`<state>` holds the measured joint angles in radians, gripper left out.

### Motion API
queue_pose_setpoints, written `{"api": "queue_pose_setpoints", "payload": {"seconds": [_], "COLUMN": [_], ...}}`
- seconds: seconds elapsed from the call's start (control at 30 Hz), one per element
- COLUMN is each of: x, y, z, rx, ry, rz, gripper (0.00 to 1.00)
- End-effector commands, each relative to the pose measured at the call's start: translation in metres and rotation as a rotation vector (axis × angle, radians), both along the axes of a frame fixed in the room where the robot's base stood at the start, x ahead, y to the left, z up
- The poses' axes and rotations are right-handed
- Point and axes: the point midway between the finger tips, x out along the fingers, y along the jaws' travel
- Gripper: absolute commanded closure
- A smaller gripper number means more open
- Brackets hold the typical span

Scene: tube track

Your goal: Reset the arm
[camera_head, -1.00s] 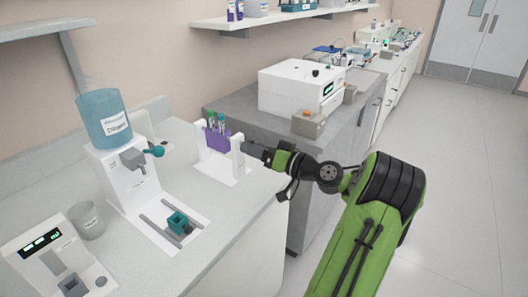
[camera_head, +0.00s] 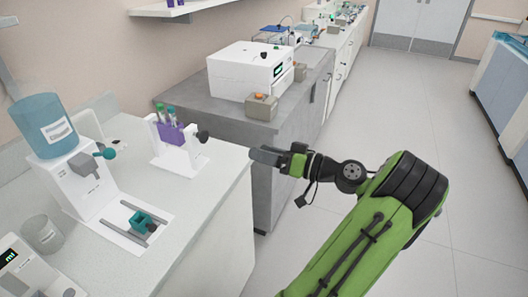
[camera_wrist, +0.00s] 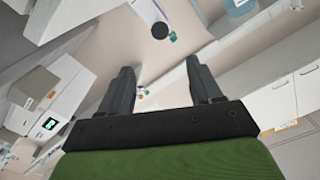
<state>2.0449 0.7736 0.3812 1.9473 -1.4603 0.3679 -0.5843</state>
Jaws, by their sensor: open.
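My gripper (camera_head: 266,156) is at the end of my green and black arm, out past the right edge of the white counter. In the wrist view, its two dark fingers (camera_wrist: 157,90) stand apart with nothing between them. A purple tube rack (camera_head: 172,134) with a few capped tubes sits in a white stand (camera_head: 182,158) on the counter, to the left of my gripper. A dark round knob (camera_head: 203,136) shows on the stand's right side. The gripper is clear of the stand, with a gap between them.
A dispenser with a blue bottle (camera_head: 42,125) stands on the white counter (camera_head: 205,215) at left, with a teal holder (camera_head: 141,222) on its base. A clear beaker (camera_head: 42,235) is nearby. A white instrument (camera_head: 245,72) sits on the grey bench behind. The floor (camera_head: 440,130) at right is open.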

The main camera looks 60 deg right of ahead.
Motion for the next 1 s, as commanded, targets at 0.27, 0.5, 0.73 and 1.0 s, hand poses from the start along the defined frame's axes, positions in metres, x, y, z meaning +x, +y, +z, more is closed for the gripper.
{"api": "queue_pose_setpoints", "payload": {"seconds": [0.27,0.5,0.73,1.0], "x": [0.0,0.037,0.117,0.1], "y": [0.0,0.028,0.156,0.279], "z": [0.0,0.001,-0.005,0.022], "rx": [0.0,0.001,-0.087,-0.341], "ry": [0.0,0.118,0.62,1.01], "rz": [0.0,0.096,0.357,0.391], "gripper": [0.36,0.36,0.36,0.36]}}
